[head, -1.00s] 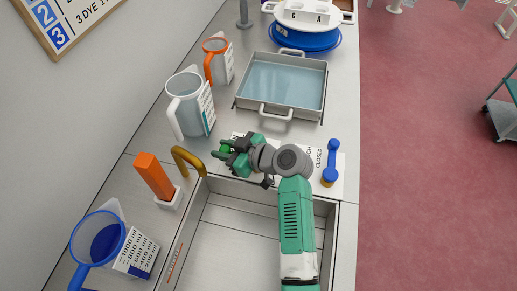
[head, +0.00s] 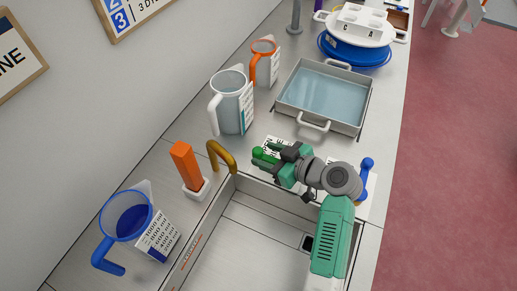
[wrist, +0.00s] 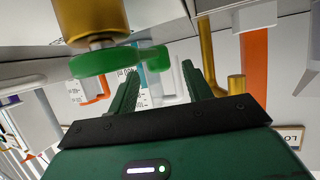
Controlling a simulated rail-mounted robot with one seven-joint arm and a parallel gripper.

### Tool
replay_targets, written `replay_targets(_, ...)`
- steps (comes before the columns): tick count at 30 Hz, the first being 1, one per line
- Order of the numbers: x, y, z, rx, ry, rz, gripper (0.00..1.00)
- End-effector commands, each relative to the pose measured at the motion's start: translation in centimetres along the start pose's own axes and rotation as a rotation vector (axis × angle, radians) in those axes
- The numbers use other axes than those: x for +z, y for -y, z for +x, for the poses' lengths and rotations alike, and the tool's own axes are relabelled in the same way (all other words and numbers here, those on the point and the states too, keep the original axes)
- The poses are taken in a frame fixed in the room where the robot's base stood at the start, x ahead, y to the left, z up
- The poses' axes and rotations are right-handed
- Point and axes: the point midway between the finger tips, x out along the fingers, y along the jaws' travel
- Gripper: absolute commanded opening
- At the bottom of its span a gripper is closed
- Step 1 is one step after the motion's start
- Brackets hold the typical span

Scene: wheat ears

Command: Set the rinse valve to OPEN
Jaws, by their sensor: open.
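A valve with a bright green handle (head: 259,153) is at my gripper (head: 268,160), beside a partly covered white label. In the wrist view the green handle (wrist: 108,62) lies crosswise under a brass body (wrist: 88,18), close to the left finger. My gripper (wrist: 158,80) is open, and nothing is held between its fingers. I cannot tell whether a finger touches the handle. A second valve with a blue lever (head: 366,178) stands to the right on a white label, partly behind my wrist. I cannot tell which valve is the rinse valve.
A brass spout (head: 221,156) rises at the sink (head: 235,192). A clear jug (head: 231,105), an orange-handled jug (head: 264,64) and a water tray (head: 291,91) stand behind. An orange block (head: 188,166) and a blue jug (head: 127,222) are left.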

Motion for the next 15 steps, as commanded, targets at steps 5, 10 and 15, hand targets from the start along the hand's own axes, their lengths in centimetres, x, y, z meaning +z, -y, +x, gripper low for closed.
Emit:
replay_targets(5,-0.1,0.0,-3.0,0.001,-0.001,0.001,0.50)
replay_targets(10,0.0,0.1,-3.7,-0.001,0.000,0.000,0.50)
replay_targets(15,0.0,0.0,-3.7,-0.001,0.000,0.000,0.50)
